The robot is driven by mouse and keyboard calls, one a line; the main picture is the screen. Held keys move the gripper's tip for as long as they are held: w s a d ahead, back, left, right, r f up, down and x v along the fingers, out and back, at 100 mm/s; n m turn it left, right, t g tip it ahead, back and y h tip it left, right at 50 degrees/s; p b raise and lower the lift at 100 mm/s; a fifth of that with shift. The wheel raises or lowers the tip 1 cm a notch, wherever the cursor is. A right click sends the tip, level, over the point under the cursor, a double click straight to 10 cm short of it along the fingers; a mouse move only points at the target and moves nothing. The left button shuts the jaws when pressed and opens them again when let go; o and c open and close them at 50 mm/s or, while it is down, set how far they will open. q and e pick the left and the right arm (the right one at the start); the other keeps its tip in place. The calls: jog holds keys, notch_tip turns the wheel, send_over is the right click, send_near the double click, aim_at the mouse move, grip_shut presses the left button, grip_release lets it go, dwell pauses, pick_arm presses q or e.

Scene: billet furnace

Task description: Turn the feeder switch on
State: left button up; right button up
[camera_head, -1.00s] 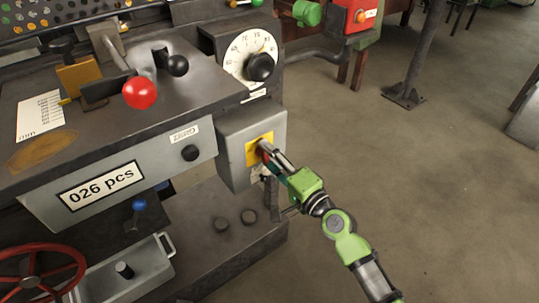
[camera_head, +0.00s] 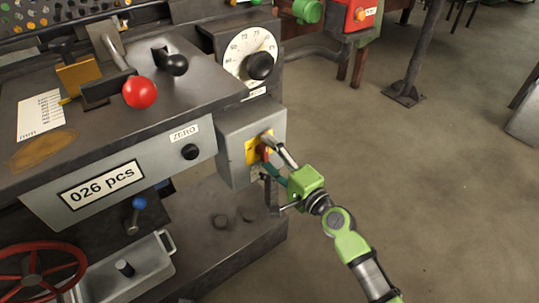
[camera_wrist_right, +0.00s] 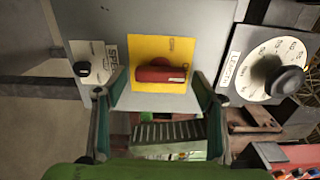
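The feeder switch is a red rotary knob (camera_head: 265,154) on a yellow plate (camera_head: 251,151), on the front of a grey box (camera_head: 234,165). In the right wrist view the red knob (camera_wrist_right: 160,73) lies with its bar across the picture, pointing right, on the yellow plate (camera_wrist_right: 150,48). My right gripper (camera_head: 266,152) is at the switch with its fingers spread. In the wrist view one finger is on each side of the knob, with visible gaps between fingers and knob. My left gripper is not in view.
A white dial with a black knob (camera_head: 260,66) is above the box. A smaller black knob (camera_wrist_right: 82,69) is beside the yellow plate. A red ball lever (camera_head: 139,92) and a counter reading 026 pcs (camera_head: 101,186) are to the left. Open floor (camera_head: 450,180) lies to the right.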

jog(key=shift+s+d+f, duration=0.1)
jog(key=shift+s+d, duration=0.2)
jog(key=shift+s, duration=0.15)
jog(key=v, duration=1.1)
